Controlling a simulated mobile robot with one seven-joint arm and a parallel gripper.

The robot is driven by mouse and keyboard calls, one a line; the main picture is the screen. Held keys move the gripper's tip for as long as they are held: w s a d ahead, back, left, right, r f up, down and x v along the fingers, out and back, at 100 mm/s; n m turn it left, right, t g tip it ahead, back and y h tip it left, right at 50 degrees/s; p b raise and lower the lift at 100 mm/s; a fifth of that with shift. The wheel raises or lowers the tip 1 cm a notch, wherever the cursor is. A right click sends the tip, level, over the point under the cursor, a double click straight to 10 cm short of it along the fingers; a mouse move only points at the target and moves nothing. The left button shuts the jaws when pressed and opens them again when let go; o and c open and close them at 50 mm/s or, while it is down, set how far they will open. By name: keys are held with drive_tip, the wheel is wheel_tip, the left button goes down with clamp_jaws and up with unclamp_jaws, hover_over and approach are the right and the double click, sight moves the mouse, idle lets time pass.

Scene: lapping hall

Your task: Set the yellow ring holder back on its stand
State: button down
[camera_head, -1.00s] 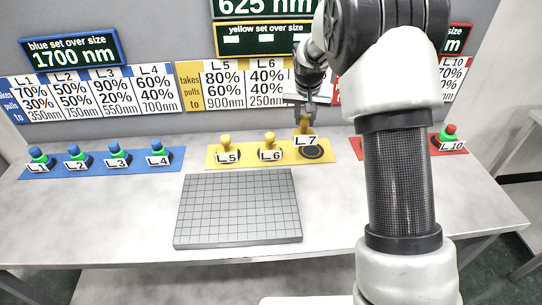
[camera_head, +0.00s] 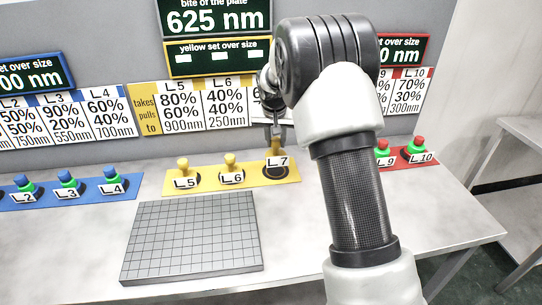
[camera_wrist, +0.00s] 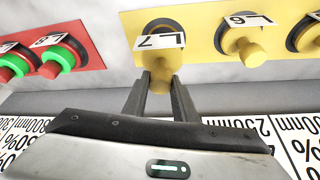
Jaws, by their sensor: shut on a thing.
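The yellow ring holder labelled L7 (camera_head: 277,152) is between the fingers of my gripper (camera_head: 275,136), which is shut on its knob. In the wrist view its yellow body shows beyond my gripper (camera_wrist: 160,88), with the white L7 label on it. It is over the dark round seat (camera_head: 275,174) at the right end of the yellow stand (camera_head: 208,182). The label and body partly hide that seat, also in the wrist view, so I cannot tell whether the holder touches it. Yellow holders L5 (camera_head: 183,166) and L6 (camera_head: 230,161) stand to its left.
A grey gridded plate (camera_head: 190,240) lies in front of the yellow stand. A blue stand (camera_head: 80,196) is at left and a red stand (camera_head: 430,160) at right, with holders carrying green rings. Signs line the wall behind. The table's front right is clear.

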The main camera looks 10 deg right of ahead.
sight(275, 148)
drive_tip(key=shift+f+b, duration=0.3)
drive_tip(key=shift+f, duration=2)
drive_tip(key=shift+f, duration=0.15)
drive_tip(key=c, duration=1.4)
unclamp_jaws()
drive_tip(key=shift+c, duration=0.2)
